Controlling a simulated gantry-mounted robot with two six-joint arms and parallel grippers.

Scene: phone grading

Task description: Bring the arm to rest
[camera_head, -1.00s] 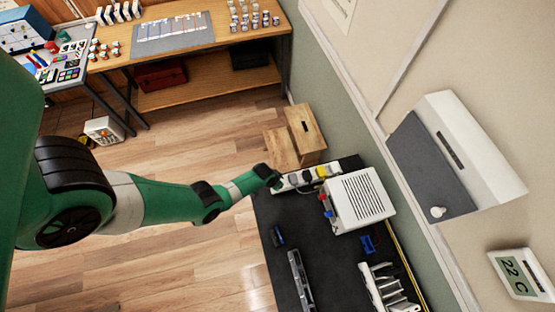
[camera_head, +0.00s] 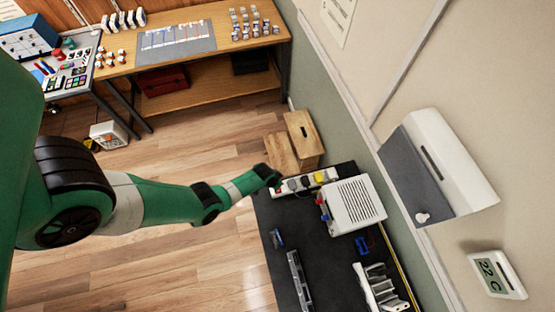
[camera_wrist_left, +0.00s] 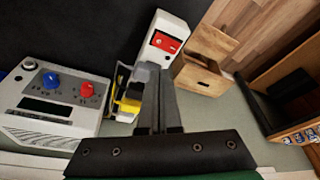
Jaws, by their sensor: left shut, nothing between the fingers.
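My green left arm (camera_head: 160,202) reaches in from the left in the head view. Its wrist (camera_head: 262,176) ends over the far left corner of the black bench top, beside a white power strip (camera_head: 290,186). In the left wrist view my left gripper (camera_wrist_left: 160,75) is shut and empty. Its fingers lie in front of the power strip (camera_wrist_left: 163,38) with its red switch and a yellow plug; I cannot tell whether they touch it. My right gripper is not in view.
A white power supply box (camera_head: 354,203) stands close to the wrist, on the black bench (camera_head: 330,260). Wooden boxes (camera_head: 303,140) stand beyond the bench. The wooden floor (camera_head: 190,265) is open.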

